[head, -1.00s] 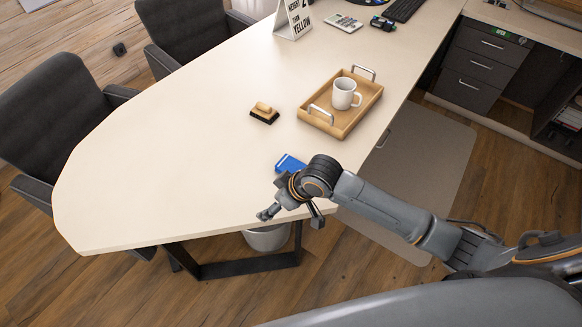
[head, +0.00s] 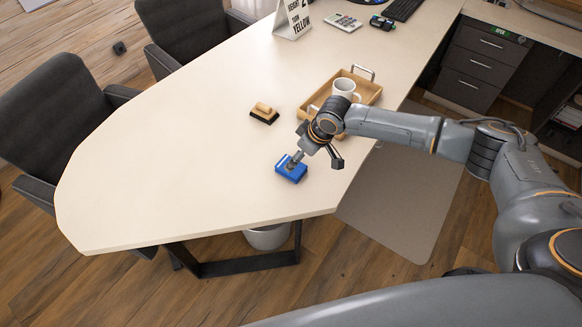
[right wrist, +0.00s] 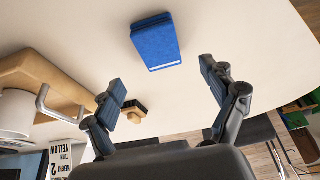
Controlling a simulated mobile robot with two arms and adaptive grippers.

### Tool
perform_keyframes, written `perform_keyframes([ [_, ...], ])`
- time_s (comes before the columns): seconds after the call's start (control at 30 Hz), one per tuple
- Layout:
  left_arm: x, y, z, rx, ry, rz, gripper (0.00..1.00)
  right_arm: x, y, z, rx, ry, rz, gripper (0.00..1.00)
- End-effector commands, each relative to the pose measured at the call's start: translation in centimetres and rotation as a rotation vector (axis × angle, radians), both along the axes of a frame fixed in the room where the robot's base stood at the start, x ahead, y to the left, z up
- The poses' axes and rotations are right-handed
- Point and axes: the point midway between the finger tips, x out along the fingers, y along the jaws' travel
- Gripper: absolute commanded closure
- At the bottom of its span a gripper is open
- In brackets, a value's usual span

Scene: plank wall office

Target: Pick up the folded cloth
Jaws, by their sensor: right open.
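The folded cloth (head: 289,174) is a small blue folded pad lying on the pale table near its front edge. In the right wrist view the cloth (right wrist: 157,45) lies flat beyond the fingertips, roughly in line with the gap between them. My right gripper (head: 315,160) is just above and beside the cloth in the head view, and one finger covers part of it. The right gripper (right wrist: 163,78) is open, with nothing between its fingers. My left gripper is not in view.
A wooden tray (head: 367,96) with metal handles holds a white mug (head: 343,88), close behind my right arm. A wooden brush (head: 264,113) lies left of the tray. A sign (head: 294,18) and a calculator (head: 343,22) stand farther back. The table's left part is clear.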

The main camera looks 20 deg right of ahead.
Motion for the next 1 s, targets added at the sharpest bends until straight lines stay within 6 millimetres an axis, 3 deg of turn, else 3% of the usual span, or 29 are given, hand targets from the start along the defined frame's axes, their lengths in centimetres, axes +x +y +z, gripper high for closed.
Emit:
perform_keyframes([
  [0.27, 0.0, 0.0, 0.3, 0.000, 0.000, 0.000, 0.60, 0.7, 0.5, -2.1, 0.001, -0.001, 0.000, 0.15],
  [0.6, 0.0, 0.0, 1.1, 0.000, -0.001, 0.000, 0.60, 1.7, 1.3, -6.1, 0.000, 0.000, 0.001, 0.15],
  [0.93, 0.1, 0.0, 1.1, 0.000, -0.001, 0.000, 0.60, 1.9, 1.4, -6.7, 0.000, 0.000, 0.000, 0.15],
  [1.0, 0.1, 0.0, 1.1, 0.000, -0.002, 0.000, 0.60, 1.9, 1.4, -6.7, -0.001, -0.001, 0.000, 0.29],
])
